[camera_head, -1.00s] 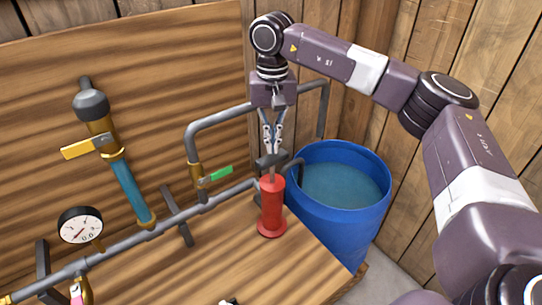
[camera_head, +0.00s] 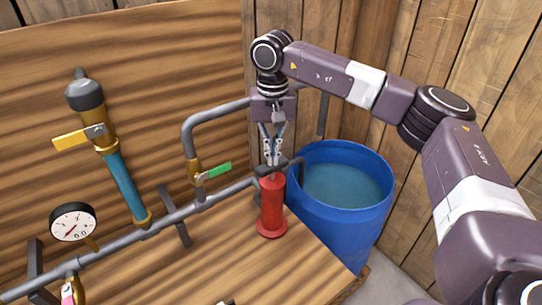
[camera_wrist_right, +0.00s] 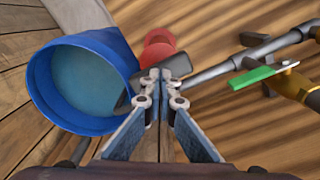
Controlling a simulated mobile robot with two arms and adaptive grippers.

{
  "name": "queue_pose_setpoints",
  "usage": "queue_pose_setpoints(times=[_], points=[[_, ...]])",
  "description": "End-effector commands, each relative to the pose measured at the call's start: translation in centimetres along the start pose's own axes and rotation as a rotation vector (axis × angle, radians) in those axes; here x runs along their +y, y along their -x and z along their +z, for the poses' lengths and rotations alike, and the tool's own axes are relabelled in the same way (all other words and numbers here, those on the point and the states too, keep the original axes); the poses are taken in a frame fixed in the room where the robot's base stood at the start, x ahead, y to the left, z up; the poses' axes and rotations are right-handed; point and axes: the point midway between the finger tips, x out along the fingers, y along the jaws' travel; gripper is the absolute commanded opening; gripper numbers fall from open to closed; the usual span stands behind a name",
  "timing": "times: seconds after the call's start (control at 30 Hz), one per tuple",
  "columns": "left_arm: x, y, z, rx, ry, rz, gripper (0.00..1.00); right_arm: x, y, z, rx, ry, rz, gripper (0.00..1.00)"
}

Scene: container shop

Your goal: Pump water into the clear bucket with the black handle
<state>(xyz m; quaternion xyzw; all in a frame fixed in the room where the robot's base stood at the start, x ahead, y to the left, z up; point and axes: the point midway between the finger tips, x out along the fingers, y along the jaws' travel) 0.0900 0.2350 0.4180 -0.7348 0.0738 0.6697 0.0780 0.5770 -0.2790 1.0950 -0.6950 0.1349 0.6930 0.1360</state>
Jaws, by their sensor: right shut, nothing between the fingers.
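The red hand pump (camera_head: 271,208) stands upright on the wooden bench, and its red body also shows in the wrist view (camera_wrist_right: 157,45). Its dark T-handle (camera_head: 264,170) sits low, close to the top of the red body. My right gripper (camera_head: 272,161) points down with its fingers shut and empty, the tips at the top of the handle. In the wrist view the fingertips (camera_wrist_right: 160,76) meet over the dark handle (camera_wrist_right: 176,66); they appear to touch it. A clear bucket with a black handle cannot be made out. My left gripper is not in view.
A blue barrel (camera_head: 338,222) of water stands right of the pump, by the plank wall. Grey pipes (camera_head: 190,208) run left along the board, with a green-handled valve (camera_head: 219,170), a yellow-handled valve (camera_head: 70,140) and a gauge (camera_head: 73,222). The bench front is mostly bare.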

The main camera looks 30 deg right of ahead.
Motion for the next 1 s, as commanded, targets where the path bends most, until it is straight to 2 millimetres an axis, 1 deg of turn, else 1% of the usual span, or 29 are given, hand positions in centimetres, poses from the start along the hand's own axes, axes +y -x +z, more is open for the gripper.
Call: queue_pose_setpoints(times=[0.03, 0.1, 0.27, 0.37, 0.73, 0.83, 1.0], points=[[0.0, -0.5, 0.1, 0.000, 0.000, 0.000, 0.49, 0.0, -0.9, 0.1, -0.005, 0.001, 0.003, 0.00], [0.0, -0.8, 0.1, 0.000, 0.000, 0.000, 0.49, 0.0, -1.4, 0.1, -0.005, 0.001, 0.003, 0.00], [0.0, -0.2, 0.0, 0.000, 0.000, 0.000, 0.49, 0.0, -0.7, 0.1, -0.006, 0.002, 0.004, 0.00], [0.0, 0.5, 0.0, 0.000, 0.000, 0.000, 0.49, 0.0, 0.2, 0.1, -0.006, 0.002, 0.004, 0.00], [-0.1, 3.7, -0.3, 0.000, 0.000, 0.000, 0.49, 0.0, 4.8, 0.1, -0.004, 0.002, 0.003, 0.00], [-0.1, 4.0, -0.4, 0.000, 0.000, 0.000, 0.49, 0.0, 5.4, 0.1, -0.004, 0.002, 0.003, 0.00], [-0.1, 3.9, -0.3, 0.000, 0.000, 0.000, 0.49, 0.0, 5.3, 0.1, -0.003, 0.001, 0.003, 0.00]])
